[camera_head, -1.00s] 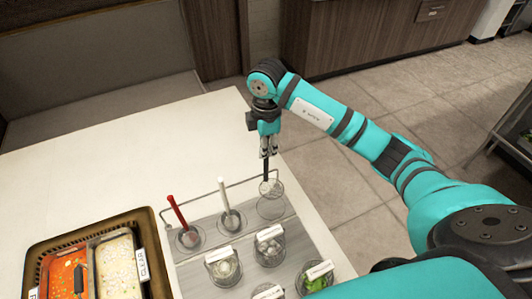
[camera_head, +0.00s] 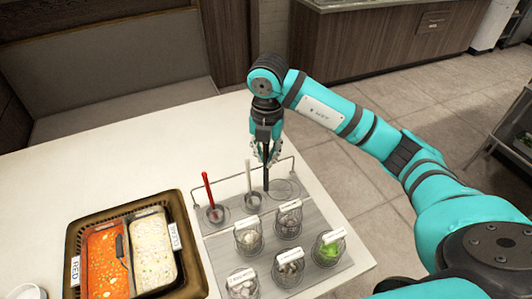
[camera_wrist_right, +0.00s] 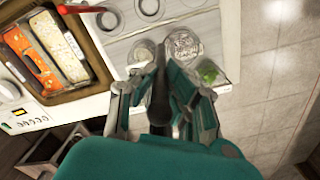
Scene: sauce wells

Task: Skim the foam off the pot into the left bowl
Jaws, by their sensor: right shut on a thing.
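The pot is a divided one in a brown basket (camera_head: 190,232). It has a red half (camera_head: 106,262) and a pale half (camera_head: 152,252) with white specks; I cannot tell foam from broth. A white round bowl (camera_head: 27,291) is cut off at the bottom left corner; I cannot tell if it is the left bowl. My right gripper (camera_head: 266,152) is shut on the black handle (camera_head: 266,180) of an upright tool at the rack's back right. The handle also shows between the fingers in the right wrist view (camera_wrist_right: 160,92). The tool's lower end is unclear. My left gripper is out of view.
A grey rack (camera_head: 218,262) holds a red-handled tool (camera_head: 208,188), a white-handled tool (camera_head: 249,180) and several labelled glass jars, one with greens (camera_head: 328,250). A thin wire rail runs along its back. The white table is clear behind the basket.

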